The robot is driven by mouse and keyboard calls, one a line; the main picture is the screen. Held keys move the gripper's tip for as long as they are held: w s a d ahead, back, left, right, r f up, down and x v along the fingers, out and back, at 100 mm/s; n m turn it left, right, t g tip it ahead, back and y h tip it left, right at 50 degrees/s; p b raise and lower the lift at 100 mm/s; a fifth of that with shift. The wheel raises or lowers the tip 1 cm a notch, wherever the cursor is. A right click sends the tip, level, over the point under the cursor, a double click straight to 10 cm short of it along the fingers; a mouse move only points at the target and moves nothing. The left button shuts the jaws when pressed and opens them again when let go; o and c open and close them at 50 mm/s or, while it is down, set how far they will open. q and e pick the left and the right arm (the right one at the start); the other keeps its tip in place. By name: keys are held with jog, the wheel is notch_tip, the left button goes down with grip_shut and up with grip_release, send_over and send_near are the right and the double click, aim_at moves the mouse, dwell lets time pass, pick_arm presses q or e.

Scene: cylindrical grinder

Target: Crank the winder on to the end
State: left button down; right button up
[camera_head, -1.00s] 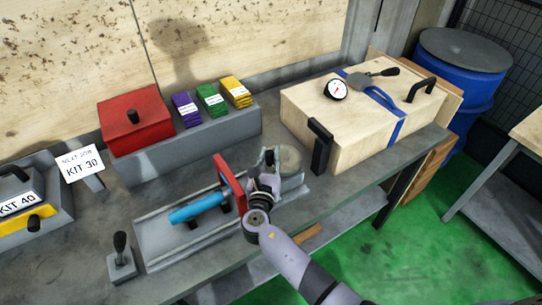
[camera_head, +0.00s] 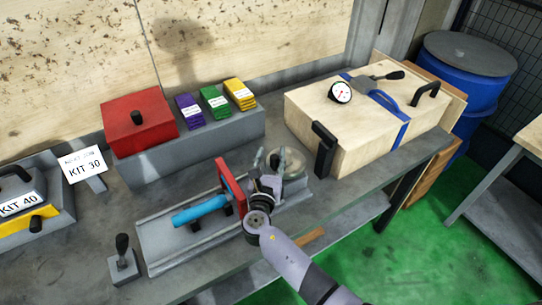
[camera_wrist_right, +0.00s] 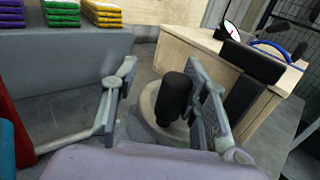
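The winder is a pale round disc (camera_head: 292,163) at the right end of a grey bench fixture (camera_head: 165,238). In the right wrist view its upright black crank knob (camera_wrist_right: 174,97) stands on the disc (camera_wrist_right: 150,112). My right gripper (camera_head: 267,158) is at the disc's left side. In the wrist view the right gripper (camera_wrist_right: 160,95) is open. The knob lies between its fingers, close to the right finger, with a wide gap to the left one. A blue cylinder (camera_head: 200,208) and a red plate (camera_head: 231,185) sit left of the gripper. My left gripper is not in view.
A wooden box (camera_head: 330,110) with a dial and black handles stands close on the right. A red box (camera_head: 138,122) and coloured packs (camera_head: 215,98) sit on a grey block behind. A black-knobbed lever (camera_head: 122,250) stands front left.

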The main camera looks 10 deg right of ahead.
jog(key=shift+d, duration=0.1)
jog(key=shift+r, duration=0.15)
notch_tip(320, 180, up, 10)
jog(key=shift+f, duration=0.2)
dwell(0.4)
